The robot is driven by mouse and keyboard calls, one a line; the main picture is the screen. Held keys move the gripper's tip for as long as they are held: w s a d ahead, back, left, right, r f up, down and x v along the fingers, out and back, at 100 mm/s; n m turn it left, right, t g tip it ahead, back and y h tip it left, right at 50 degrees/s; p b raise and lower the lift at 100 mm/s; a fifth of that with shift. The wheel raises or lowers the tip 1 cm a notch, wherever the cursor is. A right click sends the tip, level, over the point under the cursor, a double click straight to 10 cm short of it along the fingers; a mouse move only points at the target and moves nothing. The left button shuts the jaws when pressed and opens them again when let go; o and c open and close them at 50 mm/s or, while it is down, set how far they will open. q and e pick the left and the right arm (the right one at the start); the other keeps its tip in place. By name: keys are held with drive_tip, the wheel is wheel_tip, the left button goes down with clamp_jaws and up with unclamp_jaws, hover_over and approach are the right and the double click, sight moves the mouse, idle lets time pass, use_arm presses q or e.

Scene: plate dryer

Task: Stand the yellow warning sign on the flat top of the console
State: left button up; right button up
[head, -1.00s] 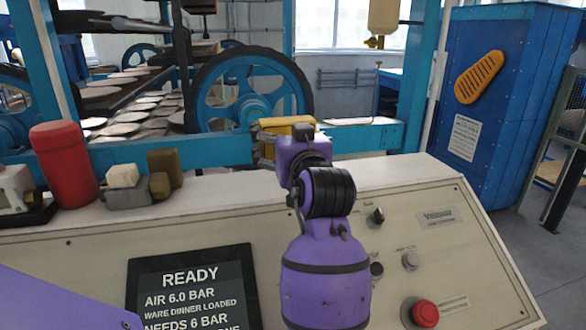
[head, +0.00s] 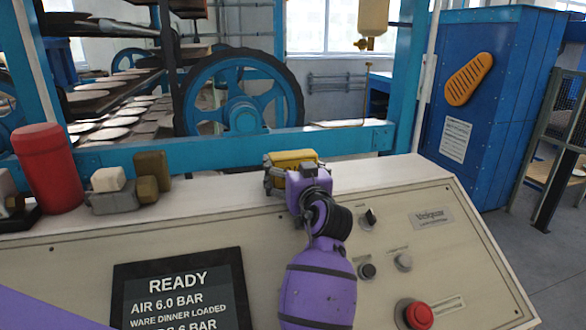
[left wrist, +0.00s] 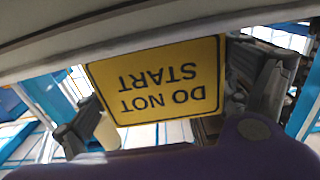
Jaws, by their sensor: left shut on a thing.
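The yellow warning sign (head: 291,157) is in my left gripper (head: 294,172), over the back part of the console's flat top (head: 385,173). The head view shows mainly the sign's narrow top. In the left wrist view the sign (left wrist: 160,80) reads "DO NOT START" upside down, with gripper fingers at both sides. A pale slab edge, likely the console (left wrist: 150,28), crosses that view close to the sign's lower edge. I cannot tell whether they touch. My right gripper is not in view.
A red cylinder (head: 48,168) and several small blocks (head: 125,195) stand on the console top at left. A blue rail (head: 230,148) runs behind it. The sloped panel carries a screen (head: 180,290) and a red button (head: 418,315). The top right of the sign is clear.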

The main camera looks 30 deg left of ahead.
use_arm(q)
drive_tip(key=shift+r, duration=0.1)
drive_tip(key=shift+f, duration=0.2)
drive_tip(key=o, duration=0.9)
drive_tip(key=shift+f, duration=0.15)
drive_tip(key=shift+o, duration=0.5)
